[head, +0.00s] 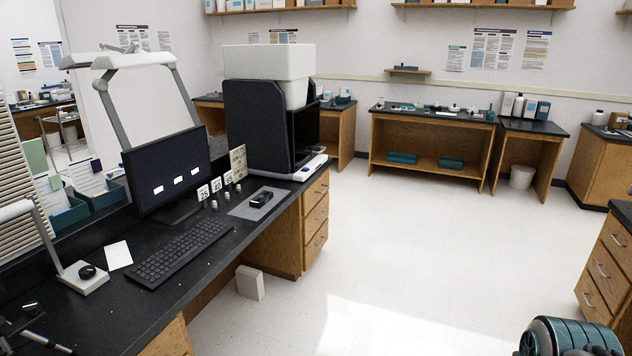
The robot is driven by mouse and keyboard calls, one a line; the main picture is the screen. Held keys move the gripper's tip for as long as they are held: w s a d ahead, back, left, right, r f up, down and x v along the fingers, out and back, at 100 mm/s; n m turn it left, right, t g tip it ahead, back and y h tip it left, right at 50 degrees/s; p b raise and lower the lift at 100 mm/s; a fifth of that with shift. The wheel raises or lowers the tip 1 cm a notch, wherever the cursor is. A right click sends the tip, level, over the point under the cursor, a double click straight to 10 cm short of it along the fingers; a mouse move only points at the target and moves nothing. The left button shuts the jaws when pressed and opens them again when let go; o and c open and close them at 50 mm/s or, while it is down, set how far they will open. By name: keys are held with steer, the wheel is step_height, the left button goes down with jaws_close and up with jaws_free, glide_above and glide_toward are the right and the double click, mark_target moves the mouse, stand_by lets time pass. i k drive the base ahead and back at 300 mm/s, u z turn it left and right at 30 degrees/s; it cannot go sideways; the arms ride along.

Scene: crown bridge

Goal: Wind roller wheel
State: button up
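I cannot pick out a roller wheel for certain in the head view. A mouse (261,200) lies on a grey pad (251,207) on the black-topped desk (110,316); it is too small to tell whether it has a wheel. A dark round knob (87,271) sits on the white base of a desk lamp (77,283). A dark item with a metallic rod (44,338) is cut off at the lower left edge.
The desk also holds a monitor (172,172), a keyboard (182,248) and a large dark machine with a white top (258,125). The pale floor (420,240) is open in the middle. Benches (432,117) line the back wall. A drawer cabinet (607,262) stands at right.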

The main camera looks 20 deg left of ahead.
mark_target(86, 271)
steer(key=u, duration=0.45)
steer(key=i, duration=1.5)
steer(key=u, duration=1.7)
steer(key=i, duration=1.15)
steer(key=u, duration=0.95)
steer(key=i, duration=0.45)
steer(key=u, duration=0.1)
